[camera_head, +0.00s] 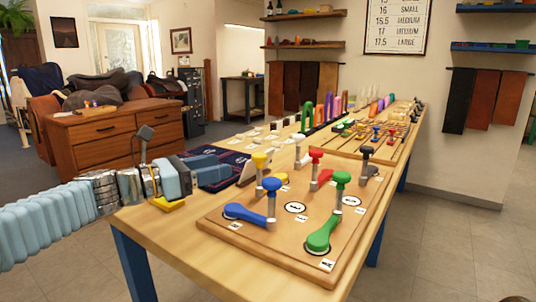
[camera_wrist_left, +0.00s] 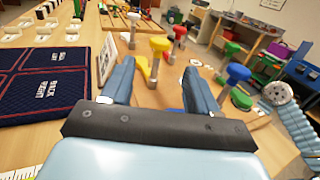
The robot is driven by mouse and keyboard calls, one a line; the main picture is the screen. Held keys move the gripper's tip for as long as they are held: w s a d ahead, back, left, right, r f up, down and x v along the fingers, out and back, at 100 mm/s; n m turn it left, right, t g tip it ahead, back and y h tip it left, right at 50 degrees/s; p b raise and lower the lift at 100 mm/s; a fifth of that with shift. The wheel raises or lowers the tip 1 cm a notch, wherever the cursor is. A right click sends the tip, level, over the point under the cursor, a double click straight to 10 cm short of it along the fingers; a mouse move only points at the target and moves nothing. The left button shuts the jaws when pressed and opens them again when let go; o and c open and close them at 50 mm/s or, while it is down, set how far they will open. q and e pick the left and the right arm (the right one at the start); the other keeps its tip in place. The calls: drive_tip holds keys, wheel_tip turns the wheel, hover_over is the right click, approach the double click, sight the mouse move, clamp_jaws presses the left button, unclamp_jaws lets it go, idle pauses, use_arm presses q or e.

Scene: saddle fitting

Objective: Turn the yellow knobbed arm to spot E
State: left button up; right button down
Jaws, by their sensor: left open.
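The yellow knobbed arm stands on the wooden board (camera_head: 225,216), its yellow knob (camera_head: 259,158) raised on a grey post at the board's left side. In the left wrist view the yellow knob (camera_wrist_left: 160,44) and its yellow base lie ahead, between the finger directions. My left gripper (camera_head: 228,170) is open and empty, left of the yellow knob and apart from it. In the left wrist view its two fingers (camera_wrist_left: 158,88) are spread wide. The board has printed spots and small letter tags, too small for me to tell which is E. My right gripper is not in view.
Blue (camera_head: 272,185), green (camera_head: 343,178), red (camera_head: 316,155) and dark (camera_head: 367,151) knobbed arms stand close by on the same board. A navy mat (camera_head: 222,178) lies beside my left gripper. A yellow object (camera_head: 168,205) lies below my wrist. More racks fill the table's far end.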

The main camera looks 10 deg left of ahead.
sight(253, 158)
use_arm(q)
drive_tip(key=p+x, duration=0.1)
drive_tip(key=x, duration=1)
drive_tip(key=shift+w+d, duration=0.2)
drive_tip(key=shift+w, duration=0.05)
clamp_jaws()
